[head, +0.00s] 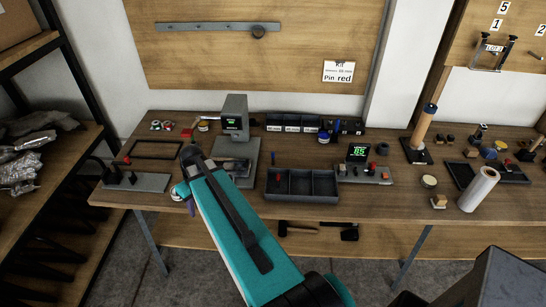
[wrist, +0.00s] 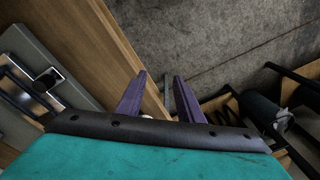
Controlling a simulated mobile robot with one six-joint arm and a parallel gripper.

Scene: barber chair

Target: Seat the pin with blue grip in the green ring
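My gripper (wrist: 160,76) is open, with its two purple fingers apart and nothing between them in the wrist view. In the head view its purple fingertip (head: 190,208) shows at the front edge of the workbench, left of the middle. A small upright blue piece (head: 273,158) stands behind the dark tray; it may be the pin with blue grip, but it is too small to be sure. Small ring-like pieces (head: 162,125), some greenish, lie at the back left of the bench; I cannot tell whether the green ring is among them. Neither shows in the wrist view.
A compartmented dark tray (head: 302,184) is right of my arm. A grey device with a display (head: 233,124) stands behind my gripper. A grey block with pegs (head: 137,181) is at left, and a fixture reading 85 (head: 365,173) is at right. A white roll (head: 479,189) stands farther right.

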